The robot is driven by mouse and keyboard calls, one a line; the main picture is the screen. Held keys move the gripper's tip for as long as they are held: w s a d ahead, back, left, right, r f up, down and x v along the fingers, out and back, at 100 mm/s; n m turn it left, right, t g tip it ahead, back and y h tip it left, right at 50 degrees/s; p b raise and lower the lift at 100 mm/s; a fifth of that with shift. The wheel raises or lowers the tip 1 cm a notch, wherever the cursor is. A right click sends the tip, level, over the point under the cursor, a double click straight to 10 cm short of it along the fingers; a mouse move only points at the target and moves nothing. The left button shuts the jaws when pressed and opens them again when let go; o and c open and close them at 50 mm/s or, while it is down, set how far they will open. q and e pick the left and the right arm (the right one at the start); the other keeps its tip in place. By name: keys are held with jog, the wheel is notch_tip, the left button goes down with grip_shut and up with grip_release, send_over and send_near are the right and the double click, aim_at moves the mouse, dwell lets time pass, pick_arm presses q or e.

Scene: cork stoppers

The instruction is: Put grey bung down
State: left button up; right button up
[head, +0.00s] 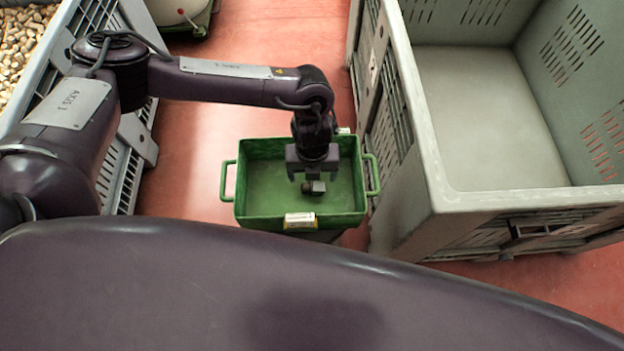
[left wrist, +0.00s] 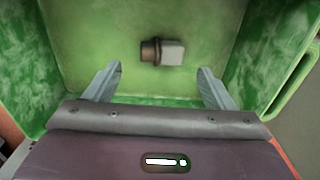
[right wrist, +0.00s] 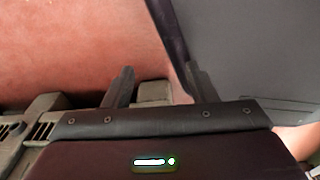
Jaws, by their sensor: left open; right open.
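The grey bung (head: 317,187) lies on its side on the floor of the green tub (head: 260,209). In the left wrist view the bung (left wrist: 172,52) shows a pale grey block end and a brown, narrower end, and it touches neither finger. My left gripper (head: 312,176) is over the tub, pointing down, with its fingers open and apart; they also show in the left wrist view (left wrist: 158,88). My right gripper (right wrist: 158,88) is open and empty in the right wrist view, away from the tub. It is not seen in the head view.
A large, empty grey crate (head: 490,125) stands right of the tub. A crate of corks (head: 22,45) stands at the far left. Red floor (head: 250,85) is clear behind the tub. The tub's walls and side handles surround my left gripper's working space.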

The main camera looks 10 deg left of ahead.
aim_at(312, 186)
pick_arm(q)
notch_tip(312, 186, up, 5)
jog(key=shift+r, duration=0.1)
pick_arm(e)
jog(key=shift+s+a, duration=0.1)
jog(key=shift+s, duration=0.75)
jog(key=shift+a, duration=0.1)
